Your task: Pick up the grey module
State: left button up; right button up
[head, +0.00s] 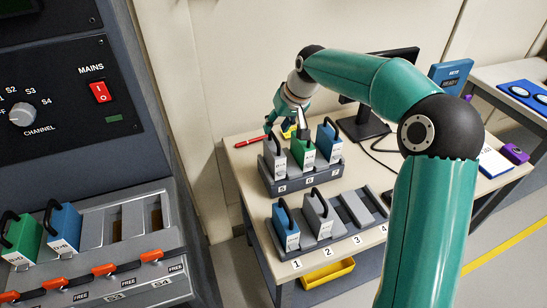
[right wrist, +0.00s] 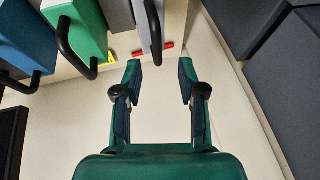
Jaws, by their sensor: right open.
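Two grey modules with black loop handles show in the head view. One grey module (head: 272,160) stands at the left of the back rack (head: 290,186), above label 5. The other grey module (head: 318,222) stands in slot 2 of the front rack (head: 350,236). My right gripper (head: 285,128) is at the back rack, near the left grey module. In the right wrist view it is open and empty (right wrist: 160,66). There, a grey module (right wrist: 173,18) with its black handle (right wrist: 153,32) lies just ahead of the fingertips, apart from them. My left gripper is not in view.
A green module (head: 302,152) and a blue module (head: 329,143) stand beside the grey one. A blue module (head: 286,230) fills front slot 1; slots 3 and 4 look empty. A red pen (head: 249,142) lies on the table. A panel with MAINS switch (head: 100,91) stands left.

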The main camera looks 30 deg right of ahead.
aim_at(274, 135)
jog(key=x, duration=0.5)
jog(key=shift+s+f+p, duration=0.25)
jog(key=shift+p, duration=0.15)
grip_shut()
jog(key=shift+r, duration=0.1)
